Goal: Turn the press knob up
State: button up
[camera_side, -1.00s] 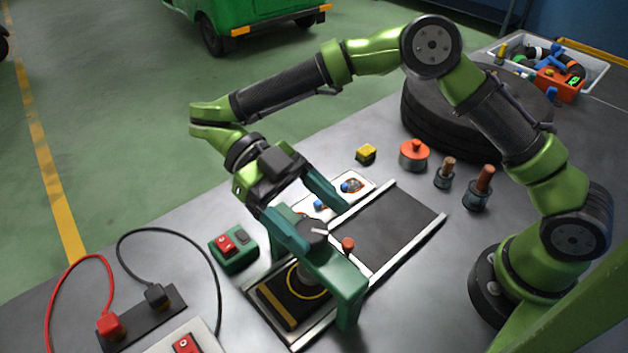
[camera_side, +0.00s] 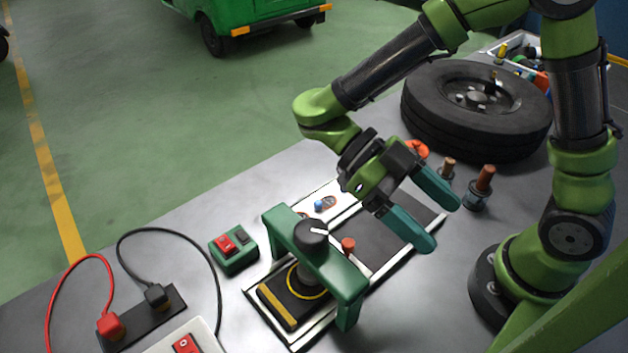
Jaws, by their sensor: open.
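The press (camera_side: 345,279) is a green bridge-shaped frame over a sliding track. My gripper (camera_side: 447,226) is open and empty, with teal fingers. It is above the right part of the track, to the right of the knob and apart from it. A small red-topped lever (camera_side: 348,245) stands between the knob and my gripper.
A green switch box (camera_side: 234,249) with a red button stands left of the press. Cables run to a dark socket strip (camera_side: 142,318) at lower left. A tyre (camera_side: 475,140) lies at the back right. Rust-topped pegs (camera_side: 480,188) stand right of my gripper.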

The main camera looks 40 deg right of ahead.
jog(key=shift+s+d, duration=0.2)
